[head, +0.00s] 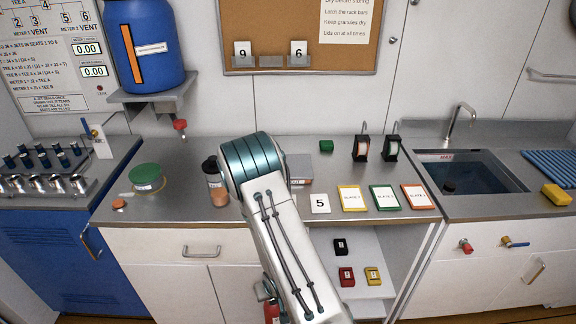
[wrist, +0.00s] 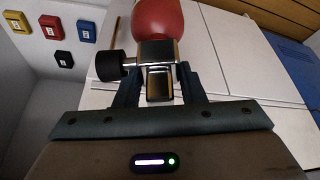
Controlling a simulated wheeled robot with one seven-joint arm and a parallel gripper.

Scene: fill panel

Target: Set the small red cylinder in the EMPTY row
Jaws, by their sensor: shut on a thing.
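The small red cylinder (wrist: 157,18) is at the top of the wrist view, with a metal valve head (wrist: 157,60) and a black knob (wrist: 108,66) at its side. My gripper (wrist: 158,85) is shut on its valve head. In the head view the red cylinder (head: 271,312) shows only in part, low in front of the cabinet doors and beside my arm, which hides my gripper there. I can make out no row marked EMPTY.
An open shelf (head: 372,300) below holds small labelled boxes. A sink (head: 470,172) is at right; a metal rack (head: 45,185) on a blue cabinet is at left.

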